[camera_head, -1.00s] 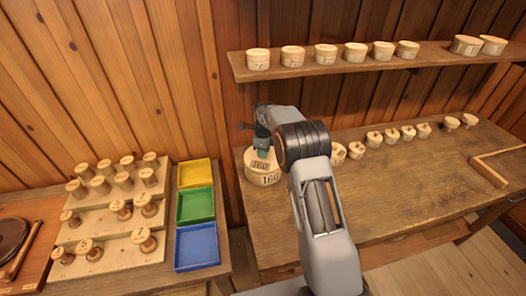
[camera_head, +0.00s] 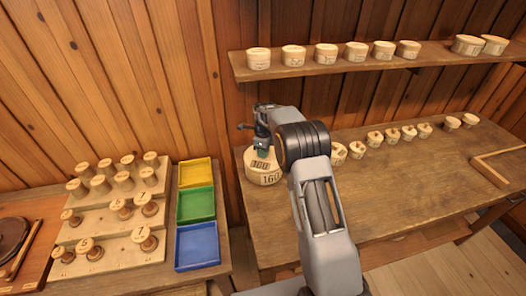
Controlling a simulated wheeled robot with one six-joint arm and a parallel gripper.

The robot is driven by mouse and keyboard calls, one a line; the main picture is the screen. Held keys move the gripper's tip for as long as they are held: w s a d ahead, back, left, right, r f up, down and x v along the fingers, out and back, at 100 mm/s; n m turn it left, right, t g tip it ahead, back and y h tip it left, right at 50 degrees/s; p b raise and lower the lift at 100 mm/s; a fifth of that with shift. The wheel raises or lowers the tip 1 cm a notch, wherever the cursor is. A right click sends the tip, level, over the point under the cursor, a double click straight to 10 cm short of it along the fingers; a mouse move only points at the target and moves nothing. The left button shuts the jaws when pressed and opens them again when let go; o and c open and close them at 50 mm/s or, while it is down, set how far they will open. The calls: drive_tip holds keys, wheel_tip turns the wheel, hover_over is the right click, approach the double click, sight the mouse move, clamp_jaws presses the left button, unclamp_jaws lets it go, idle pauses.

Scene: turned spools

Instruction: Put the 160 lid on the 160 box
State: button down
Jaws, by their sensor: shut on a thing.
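The 160 box (camera_head: 268,180) is a round pale wooden box with a dark 160 on its side. It stands at the left end of the workbench. The 160 lid (camera_head: 260,165), with a dark 160 label, shows at the top of the box. My gripper (camera_head: 262,153) is over the lid and shut on it. The lid looks seated on or very close to the box; I cannot tell if a gap is left. My arm hides part of the right side of the box and lid.
Several small round boxes (camera_head: 393,134) stand in a row on the workbench (camera_head: 400,185). A wall shelf (camera_head: 340,66) above holds several lidded boxes. At left are a stepped spool rack (camera_head: 110,225) and yellow, green and blue trays (camera_head: 195,205). The bench front is mostly clear.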

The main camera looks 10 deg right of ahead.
idle(0.3)
drive_tip(key=shift+c, duration=2.4)
unclamp_jaws()
drive_tip(key=shift+f, duration=0.1)
drive_tip(key=shift+r, duration=0.3)
drive_tip(key=shift+r+p, duration=0.45)
drive_tip(key=shift+r, duration=0.05)
drive_tip(key=shift+r, duration=0.15)
drive_tip(key=shift+r+p, duration=2.3)
drive_tip(key=shift+r, duration=1.05)
